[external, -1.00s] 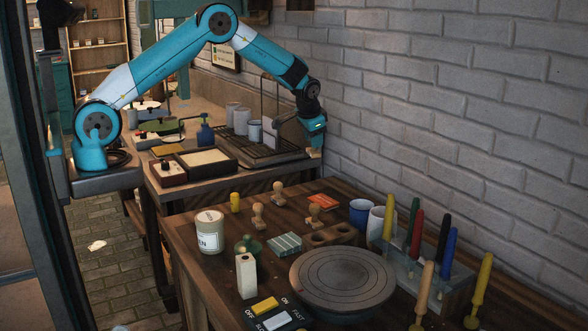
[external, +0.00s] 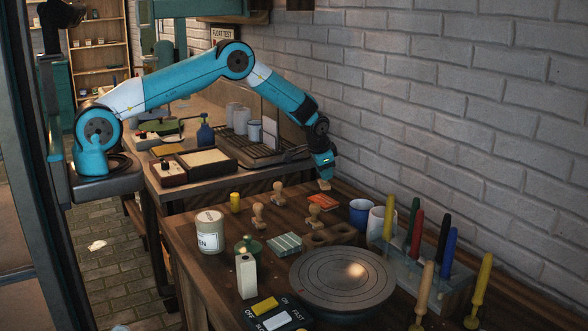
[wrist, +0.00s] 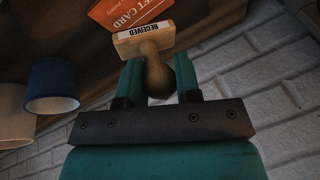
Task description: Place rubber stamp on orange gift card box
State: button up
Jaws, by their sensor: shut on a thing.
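My gripper (external: 323,176) is shut on a wooden rubber stamp (external: 324,185), just above the table near the wall. In the wrist view the stamp (wrist: 145,40) shows its "RECEIVED" label, and its round handle is between the fingers (wrist: 158,85). The orange gift card box (external: 322,201) lies flat on the table just below the stamp in the external view. In the wrist view the orange box (wrist: 122,10) shows past the stamp at the top, partly cut off by the frame edge. The stamp appears apart from the box.
Other wooden stamps (external: 259,216) stand left of the box. A blue cup (external: 359,214) and a white cup (external: 377,222) stand right of it. A wooden block with holes (external: 331,234) lies in front. The brick wall (external: 440,120) is close behind.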

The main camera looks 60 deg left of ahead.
aim_at(324, 183)
jog(key=shift+f+p, duration=0.4)
jog(key=shift+f, duration=1.8)
jog(key=o, duration=1)
jog(key=shift+f, duration=0.1)
